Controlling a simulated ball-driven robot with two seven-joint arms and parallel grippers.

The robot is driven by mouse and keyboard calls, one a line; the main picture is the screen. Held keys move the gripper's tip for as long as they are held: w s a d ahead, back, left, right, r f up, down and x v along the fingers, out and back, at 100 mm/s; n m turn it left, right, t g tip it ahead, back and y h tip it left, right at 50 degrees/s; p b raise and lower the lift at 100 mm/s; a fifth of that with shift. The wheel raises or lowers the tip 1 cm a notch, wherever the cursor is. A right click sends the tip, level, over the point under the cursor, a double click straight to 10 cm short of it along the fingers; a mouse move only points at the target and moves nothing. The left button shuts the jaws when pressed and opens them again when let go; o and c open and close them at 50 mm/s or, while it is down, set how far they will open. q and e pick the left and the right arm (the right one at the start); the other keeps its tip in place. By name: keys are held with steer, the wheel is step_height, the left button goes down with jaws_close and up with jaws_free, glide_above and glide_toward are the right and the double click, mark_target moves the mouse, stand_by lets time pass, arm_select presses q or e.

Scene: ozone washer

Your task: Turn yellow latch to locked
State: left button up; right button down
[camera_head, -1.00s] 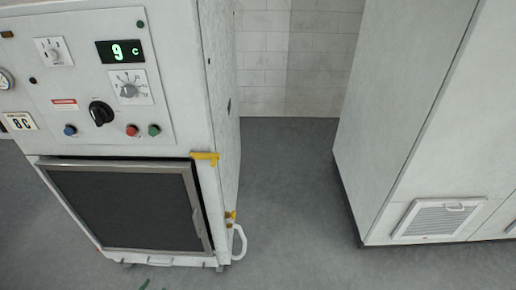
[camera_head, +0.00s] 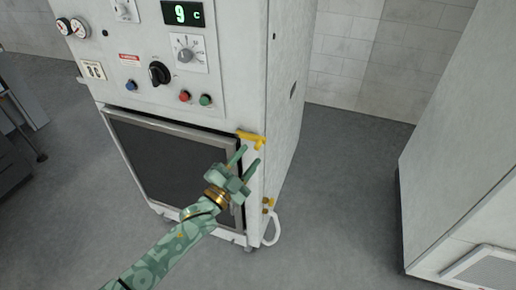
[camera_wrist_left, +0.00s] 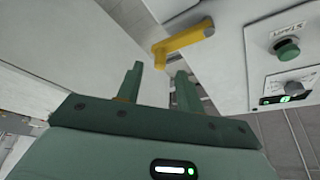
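The yellow latch (camera_head: 251,138) sits on the front right edge of the white washer (camera_head: 285,80), at the top right corner of its dark door (camera_head: 170,165). In the left wrist view the latch (camera_wrist_left: 183,39) shows as a yellow bar with a round pivot end, beyond the fingertips. My left gripper (camera_head: 250,156) is open and empty, just below and in front of the latch, with its two green fingers apart. It also shows in the left wrist view (camera_wrist_left: 160,75). I see no contact with the latch. My right gripper is not in view.
The control panel (camera_head: 150,60) with knobs and buttons is above the door. A white hose-like handle (camera_head: 272,232) and yellow fittings are low on the washer's right side. A white cabinet (camera_head: 465,170) stands at right. Grey floor (camera_head: 345,170) lies clear between them.

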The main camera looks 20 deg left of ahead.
mark_target(256, 149)
arm_select(q)
steer(key=x, duration=0.5)
steer(key=shift+b, duration=0.4)
jaws_close()
